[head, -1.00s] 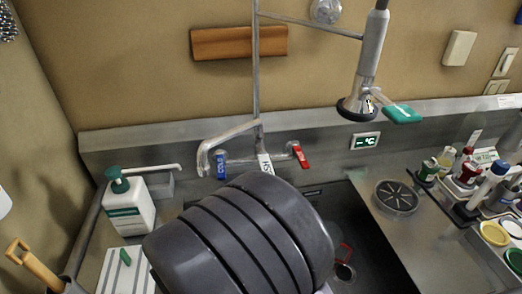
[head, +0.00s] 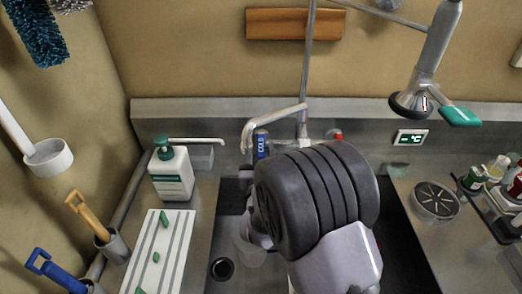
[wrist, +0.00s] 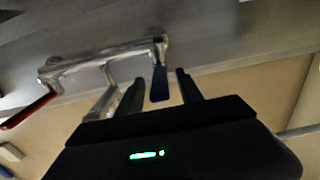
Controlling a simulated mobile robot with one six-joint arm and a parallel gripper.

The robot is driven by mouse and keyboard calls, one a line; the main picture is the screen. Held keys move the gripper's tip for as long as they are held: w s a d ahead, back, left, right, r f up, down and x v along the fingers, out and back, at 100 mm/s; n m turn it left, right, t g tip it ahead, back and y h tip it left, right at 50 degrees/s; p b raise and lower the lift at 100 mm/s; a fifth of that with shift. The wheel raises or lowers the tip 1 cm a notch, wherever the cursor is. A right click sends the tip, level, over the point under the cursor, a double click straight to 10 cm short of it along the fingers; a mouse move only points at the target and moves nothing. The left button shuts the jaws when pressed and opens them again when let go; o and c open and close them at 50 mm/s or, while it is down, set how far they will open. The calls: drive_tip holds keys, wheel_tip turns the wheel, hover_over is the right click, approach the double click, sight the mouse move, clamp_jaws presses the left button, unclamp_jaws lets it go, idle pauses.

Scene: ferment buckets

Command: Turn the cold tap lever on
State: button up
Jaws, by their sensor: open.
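The cold tap lever (head: 261,144) is blue and marked COLD. It hangs at the left end of the wall-mounted tap in the head view. In the wrist view the blue lever (wrist: 159,84) lies between the two fingers of my gripper (wrist: 159,77), with visible gaps on both sides. My gripper is open. In the head view my dark, ribbed arm hides the gripper and part of the tap body. The tap spout (head: 272,119) is chrome and points left and forward. The red lever (wrist: 27,110) is at the far end of the tap from my gripper.
A soap bottle (head: 172,173) with a green pump stands left of the sink. A striped draining board (head: 150,230) lies in front of it. A spray head (head: 412,103) with a green handle hangs at right.

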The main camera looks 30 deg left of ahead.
drive_tip(key=shift+c, duration=0.4)
clamp_jaws()
idle(0.9)
